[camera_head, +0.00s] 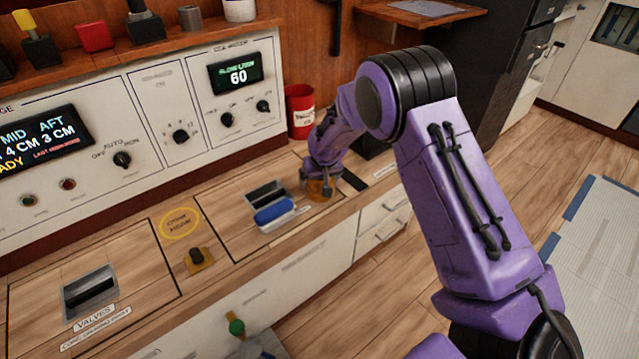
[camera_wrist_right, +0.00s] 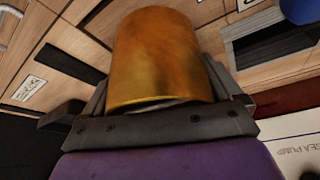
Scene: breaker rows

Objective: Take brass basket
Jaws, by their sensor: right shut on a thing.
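The brass basket (camera_wrist_right: 157,55) is a golden-brown cylinder that fills the middle of the right wrist view. My right gripper (camera_wrist_right: 155,100) is shut on it, with a jaw at either side. In the head view the basket (camera_head: 319,189) shows only partly below my right wrist, at the right end of the wooden counter. I cannot tell whether its bottom touches the counter. My left gripper is not in view.
A blue object (camera_head: 273,211) lies beside a recessed slot (camera_head: 267,194) just left of the basket. A red cup (camera_head: 300,111) stands behind, near the control panel (camera_head: 235,85). A brass fitting with a black knob (camera_head: 197,260) sits further left on the counter.

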